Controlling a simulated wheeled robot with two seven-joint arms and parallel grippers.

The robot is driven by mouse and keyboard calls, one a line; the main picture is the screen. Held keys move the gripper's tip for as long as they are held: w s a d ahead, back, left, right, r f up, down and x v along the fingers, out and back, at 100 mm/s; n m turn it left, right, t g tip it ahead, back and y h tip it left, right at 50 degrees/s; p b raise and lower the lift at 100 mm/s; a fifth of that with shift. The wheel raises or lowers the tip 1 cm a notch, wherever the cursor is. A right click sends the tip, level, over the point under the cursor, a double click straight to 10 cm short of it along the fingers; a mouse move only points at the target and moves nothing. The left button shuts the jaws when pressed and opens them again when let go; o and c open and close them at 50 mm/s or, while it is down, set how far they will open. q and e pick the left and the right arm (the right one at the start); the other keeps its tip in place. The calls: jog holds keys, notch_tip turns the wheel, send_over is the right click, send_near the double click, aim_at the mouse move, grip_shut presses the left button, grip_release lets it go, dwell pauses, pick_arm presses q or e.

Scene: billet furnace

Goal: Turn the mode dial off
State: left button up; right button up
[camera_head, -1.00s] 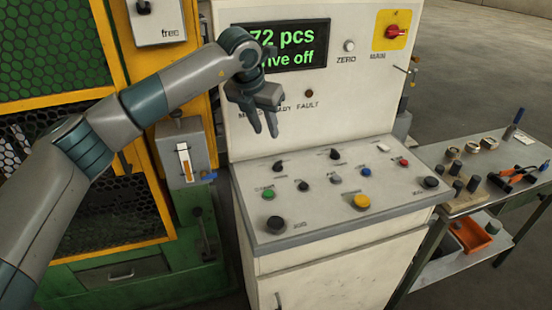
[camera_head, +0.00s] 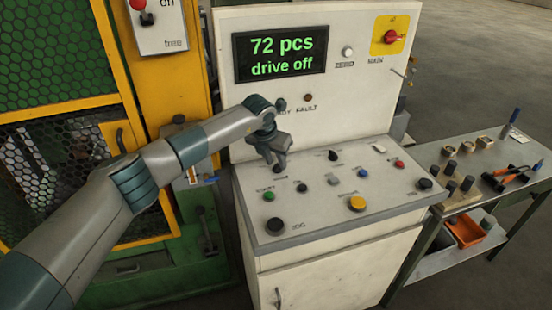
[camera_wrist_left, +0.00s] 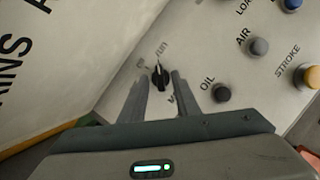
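A small black dial (camera_wrist_left: 160,76) with a pointer-shaped knob shows between my left gripper's fingertips in the left wrist view. Its label is mostly hidden behind a finger; only an "M" shows. My left gripper (camera_wrist_left: 157,85) is open, its two fingers on either side of the dial; I cannot tell whether they touch it. In the head view my left gripper (camera_head: 278,161) points down at the back left of the sloped control panel (camera_head: 320,218), and the dial is mostly hidden under it. My right gripper is not in view.
The display (camera_head: 281,51) reads "72 pcs drive off". Other knobs and buttons sit close by, among them the black oil knob (camera_wrist_left: 221,92), green start button (camera_head: 269,196) and yellow stroke button (camera_head: 357,203). A tool table (camera_head: 490,165) stands at the right.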

pick_arm(q)
jog(key=shift+w+f, duration=0.15)
jog(key=shift+f, duration=0.15)
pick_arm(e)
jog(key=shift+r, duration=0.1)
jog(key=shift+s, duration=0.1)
pick_arm(q)
grip_shut()
